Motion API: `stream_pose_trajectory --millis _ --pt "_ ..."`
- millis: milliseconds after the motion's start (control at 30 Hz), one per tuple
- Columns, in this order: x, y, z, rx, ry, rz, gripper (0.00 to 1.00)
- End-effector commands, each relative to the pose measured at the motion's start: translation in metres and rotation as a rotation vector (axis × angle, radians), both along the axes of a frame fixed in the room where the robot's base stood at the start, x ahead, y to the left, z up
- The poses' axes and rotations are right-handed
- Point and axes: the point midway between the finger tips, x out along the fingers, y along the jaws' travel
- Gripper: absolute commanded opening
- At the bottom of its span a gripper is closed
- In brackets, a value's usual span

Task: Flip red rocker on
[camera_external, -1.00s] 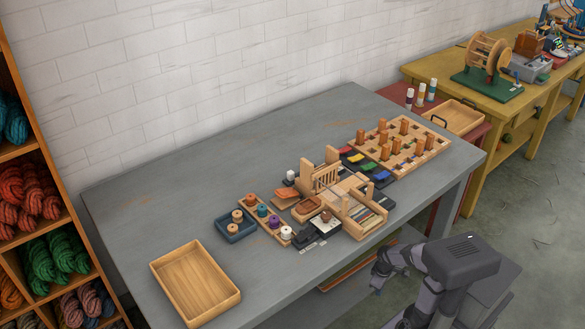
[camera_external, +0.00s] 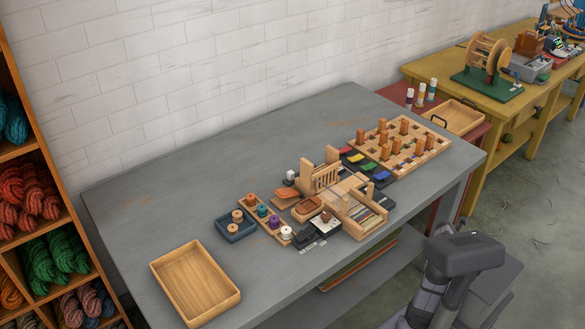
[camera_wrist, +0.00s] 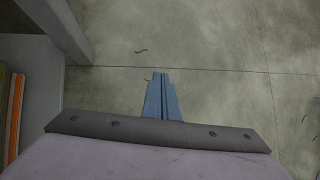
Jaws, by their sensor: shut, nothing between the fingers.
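A row of small coloured pieces lies between the loom and the pegged board in the external view. The red piece (camera_external: 346,150) is at its far left end, with green, yellow and blue ones beside it. They are too small for me to tell whether the red one is a rocker, or which way it is set. My gripper (camera_wrist: 161,76) shows in the wrist view with its two blue fingers together, empty, above the bare floor. In the external view my arm is off the table's front right side, and its fingers are hidden.
The grey table (camera_external: 140,225) holds a wooden loom (camera_external: 327,176), a pegged board (camera_external: 432,150), a strip of spools (camera_external: 248,206), a blue tray (camera_external: 249,231) and an empty wooden tray (camera_external: 233,300). The table's left and back areas are clear.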

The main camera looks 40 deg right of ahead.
Motion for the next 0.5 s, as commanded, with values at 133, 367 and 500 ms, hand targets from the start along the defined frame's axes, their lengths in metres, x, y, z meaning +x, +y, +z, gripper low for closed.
stream_pose_trajectory --millis 133,367,500 --pt "0.014 -0.024 0.076 -0.063 0.058 0.103 0.0" --pt "0.052 -0.052 0.179 -0.17 0.105 0.235 0.0" --pt "0.077 -0.064 0.241 -0.237 0.126 0.305 0.0"
